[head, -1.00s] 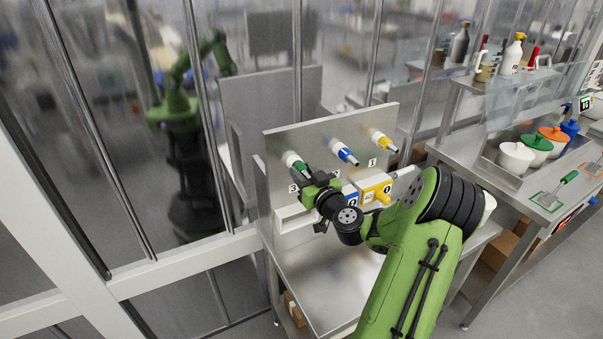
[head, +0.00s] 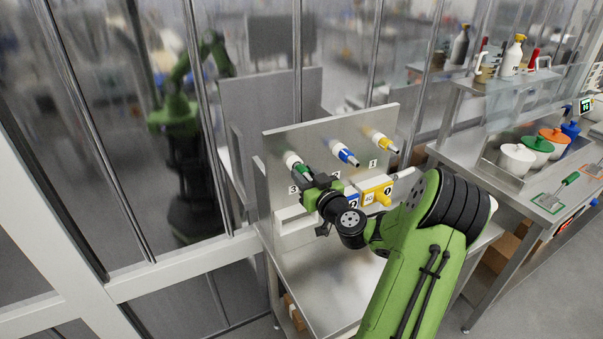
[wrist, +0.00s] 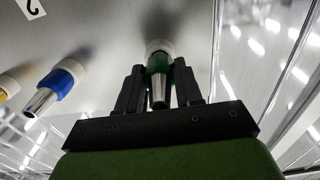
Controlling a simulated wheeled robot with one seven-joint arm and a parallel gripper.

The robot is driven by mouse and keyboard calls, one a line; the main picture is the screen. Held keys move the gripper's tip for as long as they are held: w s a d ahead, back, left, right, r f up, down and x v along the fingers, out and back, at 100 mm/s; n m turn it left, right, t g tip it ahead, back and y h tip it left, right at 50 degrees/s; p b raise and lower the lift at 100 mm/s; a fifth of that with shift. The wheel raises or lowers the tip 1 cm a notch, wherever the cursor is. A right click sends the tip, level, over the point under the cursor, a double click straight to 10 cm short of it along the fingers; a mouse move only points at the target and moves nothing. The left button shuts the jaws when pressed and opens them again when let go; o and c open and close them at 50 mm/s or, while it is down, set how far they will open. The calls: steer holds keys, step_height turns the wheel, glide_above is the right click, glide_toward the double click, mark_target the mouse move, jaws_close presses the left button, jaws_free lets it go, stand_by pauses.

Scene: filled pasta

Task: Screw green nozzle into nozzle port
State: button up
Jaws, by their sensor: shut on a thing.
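The green nozzle (wrist: 158,68) has a green collar and a metal tip, and sits against a white nozzle port (wrist: 159,47) on the metal panel. In the head view the nozzle (head: 304,171) is at the panel's left port, above the label 3. My gripper (wrist: 158,85) has its two dark fingers on either side of the green collar, shut on it. In the head view my gripper (head: 312,183) is at the panel, partly hiding the nozzle. I cannot tell how deeply the nozzle is seated.
A blue nozzle (head: 346,154) and a yellow nozzle (head: 385,143) sit in the ports to the right. Blue and yellow numbered blocks stand below them, close to my wrist. The metal table (head: 325,285) in front is clear. A side counter holds lidded pots.

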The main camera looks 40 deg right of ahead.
steer(key=b+v, duration=0.4)
steer(key=v, duration=0.1)
stand_by(0.8)
